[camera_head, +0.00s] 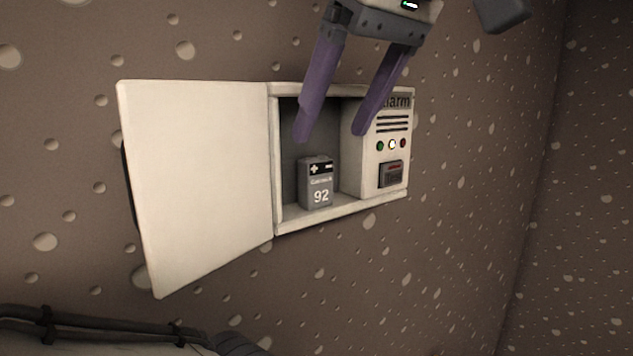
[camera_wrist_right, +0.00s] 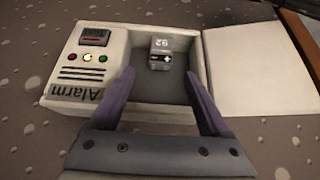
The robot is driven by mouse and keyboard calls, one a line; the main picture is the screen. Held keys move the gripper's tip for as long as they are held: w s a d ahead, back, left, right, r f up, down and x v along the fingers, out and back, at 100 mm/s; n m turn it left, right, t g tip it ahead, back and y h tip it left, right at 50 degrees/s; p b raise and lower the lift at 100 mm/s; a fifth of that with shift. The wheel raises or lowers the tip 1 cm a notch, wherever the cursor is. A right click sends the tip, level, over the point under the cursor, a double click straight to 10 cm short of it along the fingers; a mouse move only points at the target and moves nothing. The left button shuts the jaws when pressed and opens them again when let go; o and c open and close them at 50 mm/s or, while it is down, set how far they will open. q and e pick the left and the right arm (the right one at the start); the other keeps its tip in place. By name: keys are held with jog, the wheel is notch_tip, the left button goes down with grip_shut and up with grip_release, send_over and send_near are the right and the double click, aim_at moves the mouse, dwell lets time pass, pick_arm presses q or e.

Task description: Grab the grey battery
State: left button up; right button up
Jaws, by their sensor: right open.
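The grey battery (camera_head: 317,184), marked 92 with a dark top band, stands upright in the open compartment of a white alarm box (camera_head: 250,230). It also shows in the right wrist view (camera_wrist_right: 160,52), between and beyond the fingertips. My right gripper (camera_head: 330,136) has two purple fingers spread wide. It comes in from above, in front of the box, with its tips above the battery. The right wrist view shows the empty gap between its fingers (camera_wrist_right: 161,72). No finger appears to touch the battery. My left gripper is not in the frames.
The box door (camera_head: 195,180) stands open to the left. The alarm panel (camera_head: 392,150) with a slotted grille, small lights and a display sits right of the compartment. The surrounding wall (camera_head: 400,270) is brown and speckled. Dark cables (camera_head: 90,322) run at the lower left.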

aim_at(320, 160)
jog(key=shift+x, duration=3.15)
jog(key=shift+s, duration=0.15)
jog(key=c, duration=1.2)
grip_shut()
